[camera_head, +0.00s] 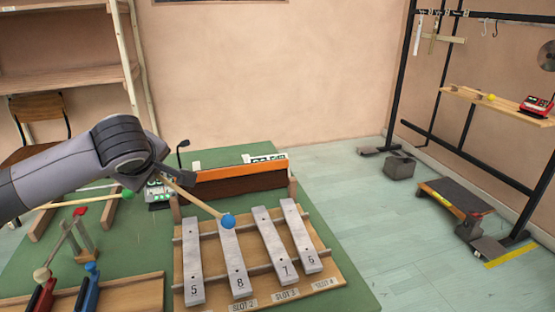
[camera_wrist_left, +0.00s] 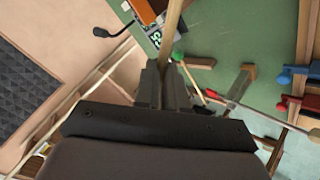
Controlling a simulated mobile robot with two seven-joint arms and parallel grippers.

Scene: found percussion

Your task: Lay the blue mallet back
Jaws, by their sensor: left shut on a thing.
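My left gripper (camera_head: 172,177) is shut on the wooden stick of the blue mallet. The blue mallet (camera_head: 229,221) points forward and right, its round blue head in front of the bar marked 8 in the head view. I cannot tell whether the head touches that bar. In the left wrist view the stick (camera_wrist_left: 173,30) runs up from between the fingers (camera_wrist_left: 165,72), and the head is out of that view. A green-headed mallet (camera_head: 128,194) lies left of the gripper on the green table. My right gripper is not in view.
Several numbered metal bars (camera_head: 276,248) lie on a wooden frame (camera_head: 345,284). Behind them stands an orange-topped wooden box (camera_head: 240,176). A red clamp (camera_head: 42,290) and a blue clamp (camera_head: 88,287) are at front left. The green table (camera_head: 130,240) has clear patches left of the bars.

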